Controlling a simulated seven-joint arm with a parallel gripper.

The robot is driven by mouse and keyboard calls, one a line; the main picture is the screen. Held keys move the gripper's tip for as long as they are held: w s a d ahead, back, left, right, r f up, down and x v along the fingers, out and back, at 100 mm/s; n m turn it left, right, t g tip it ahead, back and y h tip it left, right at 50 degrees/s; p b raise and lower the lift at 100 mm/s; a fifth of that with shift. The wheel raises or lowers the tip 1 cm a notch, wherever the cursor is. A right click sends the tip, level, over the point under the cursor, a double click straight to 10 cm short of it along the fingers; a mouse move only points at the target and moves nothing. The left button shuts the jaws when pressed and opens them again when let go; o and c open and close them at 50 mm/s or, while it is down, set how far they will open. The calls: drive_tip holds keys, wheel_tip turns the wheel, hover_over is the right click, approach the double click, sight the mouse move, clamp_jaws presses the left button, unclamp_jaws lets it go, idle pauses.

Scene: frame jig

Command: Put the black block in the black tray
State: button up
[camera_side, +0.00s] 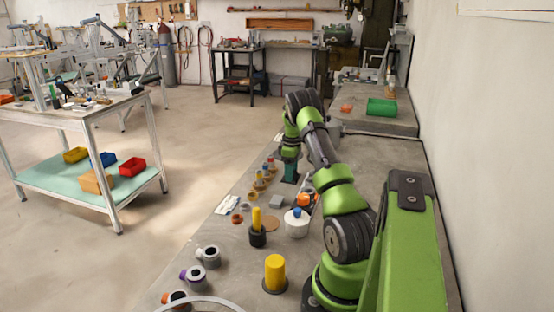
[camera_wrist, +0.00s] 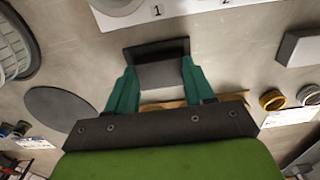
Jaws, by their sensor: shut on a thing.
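My gripper (camera_wrist: 160,86) has teal fingers, closed on the two sides of a dark block (camera_wrist: 157,52), the black block. Its face toward the wrist camera looks grey. In the side view my gripper (camera_side: 290,168) hangs over the bench beyond the middle, with the dark block (camera_side: 288,181) small at its fingertips. I cannot tell how far the block is from the bench top. I cannot surely pick out the black tray in either view; my arm hides part of the bench.
A dark flat disc (camera_wrist: 62,111) lies left of the fingers in the wrist view, and a grey box (camera_wrist: 301,49) lies to the right. In the side view, a white pot (camera_side: 297,226), a yellow cylinder (camera_side: 275,268) and several rings and fittings stand along the bench.

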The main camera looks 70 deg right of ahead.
drive_tip(key=o, duration=1.5)
drive_tip(key=shift+r, duration=0.75)
drive_tip(key=shift+r, duration=3.5)
